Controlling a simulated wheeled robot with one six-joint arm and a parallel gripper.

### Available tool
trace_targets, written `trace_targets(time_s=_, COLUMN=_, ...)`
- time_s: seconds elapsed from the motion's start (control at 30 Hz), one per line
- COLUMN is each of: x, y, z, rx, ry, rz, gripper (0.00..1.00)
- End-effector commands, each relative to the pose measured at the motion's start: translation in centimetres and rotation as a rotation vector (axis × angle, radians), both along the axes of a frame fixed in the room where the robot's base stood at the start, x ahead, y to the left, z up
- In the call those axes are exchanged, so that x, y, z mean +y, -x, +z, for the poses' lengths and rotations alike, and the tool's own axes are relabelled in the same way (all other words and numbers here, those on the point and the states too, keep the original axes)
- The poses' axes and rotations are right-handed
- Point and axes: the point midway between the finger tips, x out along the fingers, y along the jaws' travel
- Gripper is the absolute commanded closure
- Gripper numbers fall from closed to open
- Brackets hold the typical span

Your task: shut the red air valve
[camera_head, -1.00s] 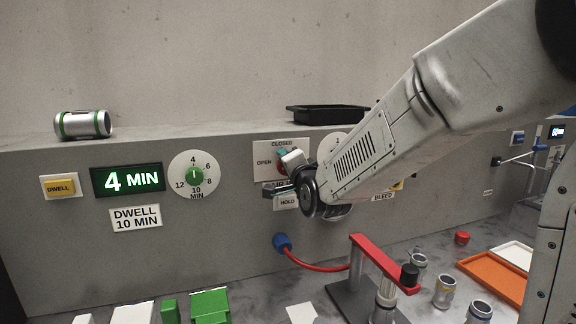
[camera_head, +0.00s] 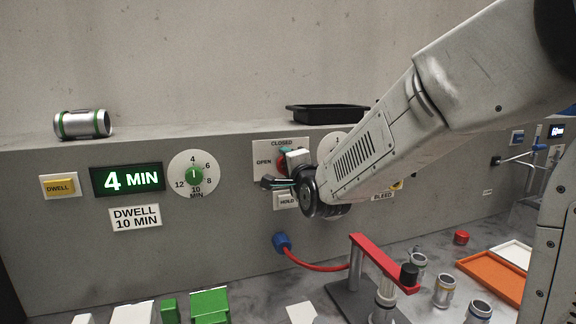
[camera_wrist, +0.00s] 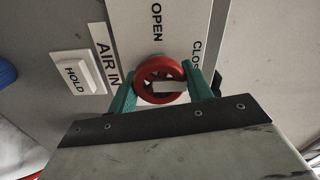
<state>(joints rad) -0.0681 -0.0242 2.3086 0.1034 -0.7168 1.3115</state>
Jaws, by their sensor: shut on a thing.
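The red air valve (camera_wrist: 150,91) is a round red wheel on a white plate (camera_wrist: 131,38) marked OPEN and CLOSED. A pale bar on the wheel points right in the wrist view, towards the CLOSED side. My gripper (camera_wrist: 163,87) is shut on the wheel, with a teal finger on either side of it. In the head view my gripper (camera_head: 281,168) is at the plate and hides most of the wheel. The CLOSED label (camera_head: 282,143) shows above it and the OPEN label (camera_head: 264,162) to its left.
A HOLD button (camera_wrist: 77,73) sits beside the valve plate. A blue fitting with a red hose (camera_head: 283,242) is below. A red-armed stand (camera_head: 372,256) and several metal cylinders are on the bench. A black tray (camera_head: 326,114) lies on the ledge above.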

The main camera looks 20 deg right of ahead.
Motion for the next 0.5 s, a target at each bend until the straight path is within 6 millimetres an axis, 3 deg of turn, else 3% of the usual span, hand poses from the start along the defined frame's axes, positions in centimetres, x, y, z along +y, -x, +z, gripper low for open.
trace_targets(time_s=0.03, x=-0.03, y=0.03, z=-0.13, rx=0.003, ry=-0.002, rz=-0.001, gripper=0.73)
trace_targets(time_s=0.07, x=-0.04, y=0.03, z=-0.14, rx=0.003, ry=-0.002, rz=-0.001, gripper=0.42)
trace_targets(time_s=0.1, x=-0.04, y=0.03, z=-0.14, rx=0.003, ry=-0.002, rz=-0.001, gripper=0.31)
trace_targets(time_s=0.5, x=-0.01, y=0.83, z=0.02, rx=0.0, ry=-0.001, rz=0.0, gripper=0.28)
